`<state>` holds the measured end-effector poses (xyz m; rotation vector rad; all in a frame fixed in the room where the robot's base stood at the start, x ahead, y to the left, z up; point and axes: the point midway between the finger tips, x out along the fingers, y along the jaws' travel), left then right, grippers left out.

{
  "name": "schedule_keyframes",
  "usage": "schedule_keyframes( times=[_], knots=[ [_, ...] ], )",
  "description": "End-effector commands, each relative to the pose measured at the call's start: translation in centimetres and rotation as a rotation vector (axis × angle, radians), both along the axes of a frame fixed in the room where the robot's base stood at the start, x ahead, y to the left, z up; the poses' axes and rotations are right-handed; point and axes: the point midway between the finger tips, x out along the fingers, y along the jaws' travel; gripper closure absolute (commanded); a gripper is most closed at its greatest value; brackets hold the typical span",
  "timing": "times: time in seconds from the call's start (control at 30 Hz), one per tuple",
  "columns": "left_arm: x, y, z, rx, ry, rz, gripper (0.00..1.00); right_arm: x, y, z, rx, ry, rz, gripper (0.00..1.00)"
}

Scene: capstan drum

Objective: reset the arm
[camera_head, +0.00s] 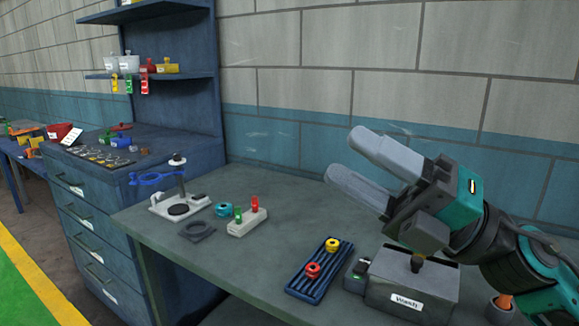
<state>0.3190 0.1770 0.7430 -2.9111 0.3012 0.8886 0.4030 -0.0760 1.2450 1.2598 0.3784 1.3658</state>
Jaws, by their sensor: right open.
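My right gripper (361,172) comes in from the right and is held in the air above the grey-green bench. Its two grey fingers point up and left, apart, with nothing between them. The gripper hangs over the grey box labelled "Winch" (432,284), apparently clear of it. The capstan drum is not one I can pick out for certain. My left gripper is out of view.
The bench (285,240) holds a blue grooved tray (300,283) with red and yellow rings, a white block with red and green knobs (245,222), a teal ring (224,209) and a white stand with a blue arm (180,204). A blue drawer cabinet (92,238) stands left.

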Motion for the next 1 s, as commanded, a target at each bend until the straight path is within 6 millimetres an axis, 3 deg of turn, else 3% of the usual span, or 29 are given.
schedule_keyframes(
  times=[0.13, 0.23, 0.37, 0.43, 0.6, 0.7, 0.8, 1.0],
  knots=[
    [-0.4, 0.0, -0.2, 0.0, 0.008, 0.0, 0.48, 3.3, -3.2, -1.8, 0.332, 0.314, -0.164, 0.48],
    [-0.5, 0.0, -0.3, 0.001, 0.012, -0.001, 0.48, 5.4, -6.0, -5.1, 0.518, 0.547, -0.299, 0.48],
    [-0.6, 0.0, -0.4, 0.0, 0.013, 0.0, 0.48, 6.6, -9.6, -11.9, 0.715, 0.875, -0.496, 0.48],
    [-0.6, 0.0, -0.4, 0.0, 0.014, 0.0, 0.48, 6.3, -11.3, -16.5, 0.799, 1.064, -0.611, 0.48],
    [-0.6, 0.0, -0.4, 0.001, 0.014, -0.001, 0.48, 1.8, -13.7, -27.8, 0.929, 1.522, -0.893, 0.48],
    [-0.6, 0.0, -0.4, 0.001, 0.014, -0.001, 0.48, -1.9, -14.1, -32.5, 0.954, 1.733, -1.024, 0.48],
    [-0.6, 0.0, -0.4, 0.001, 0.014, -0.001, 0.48, -5.3, -14.1, -35.6, 0.956, 1.899, -1.122, 0.48],
    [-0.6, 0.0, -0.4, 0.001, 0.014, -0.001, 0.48, -11.4, -13.7, -39.6, 0.933, 2.159, -1.277, 0.48]
  ],
)
